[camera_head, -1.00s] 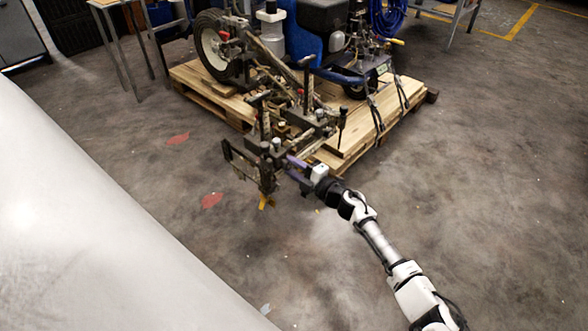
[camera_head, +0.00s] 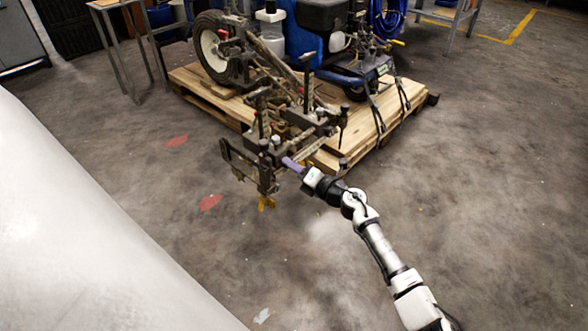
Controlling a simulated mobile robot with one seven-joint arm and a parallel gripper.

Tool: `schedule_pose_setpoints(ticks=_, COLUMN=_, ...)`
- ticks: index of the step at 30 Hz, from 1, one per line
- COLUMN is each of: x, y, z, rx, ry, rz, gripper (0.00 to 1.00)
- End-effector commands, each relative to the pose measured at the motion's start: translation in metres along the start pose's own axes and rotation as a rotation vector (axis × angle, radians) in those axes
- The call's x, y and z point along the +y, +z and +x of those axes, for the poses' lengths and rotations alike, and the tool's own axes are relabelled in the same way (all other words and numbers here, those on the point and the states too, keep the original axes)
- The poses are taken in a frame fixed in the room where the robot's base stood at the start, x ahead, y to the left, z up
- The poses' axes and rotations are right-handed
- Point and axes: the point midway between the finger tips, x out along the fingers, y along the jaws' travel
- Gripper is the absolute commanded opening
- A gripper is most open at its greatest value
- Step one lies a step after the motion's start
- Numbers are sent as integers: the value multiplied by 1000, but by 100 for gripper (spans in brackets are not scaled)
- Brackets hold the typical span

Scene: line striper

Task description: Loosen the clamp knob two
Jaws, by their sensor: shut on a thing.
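The line striper (camera_head: 290,80) stands on a wooden pallet, with its dark, paint-stained clamp assembly (camera_head: 263,165) sticking out over the floor at the near end. Several small knobs and posts stand on this assembly. My gripper (camera_head: 287,160) reaches in from the lower right, and a purple piece shows at its tip against the right side of the assembly. It is shut on a clamp knob there. The knob itself is hidden by the gripper and too small to make out. A yellow piece (camera_head: 266,203) hangs below the assembly.
The wooden pallet (camera_head: 350,150) lies behind my gripper. A metal-legged table (camera_head: 130,45) stands at the back left. A large pale surface (camera_head: 70,230) fills the lower left. The concrete floor (camera_head: 480,180) at right is clear.

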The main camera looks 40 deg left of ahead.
Motion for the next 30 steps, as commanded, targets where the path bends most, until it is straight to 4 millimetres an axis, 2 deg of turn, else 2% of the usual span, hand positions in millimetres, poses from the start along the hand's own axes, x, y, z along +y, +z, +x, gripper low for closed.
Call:
schedule_pose_setpoints(ticks=20, x=0, y=0, z=0, rx=0, ry=0, rz=-60, gripper=9)
schedule_pose_setpoints(ticks=21, x=0, y=0, z=0, rx=0, ry=0, rz=-60, gripper=36)
schedule_pose_setpoints(ticks=25, x=0, y=0, z=0, rx=0, ry=0, rz=-60, gripper=53)
schedule_pose_setpoints(ticks=30, x=0, y=0, z=0, rx=0, ry=0, rz=-60, gripper=54)
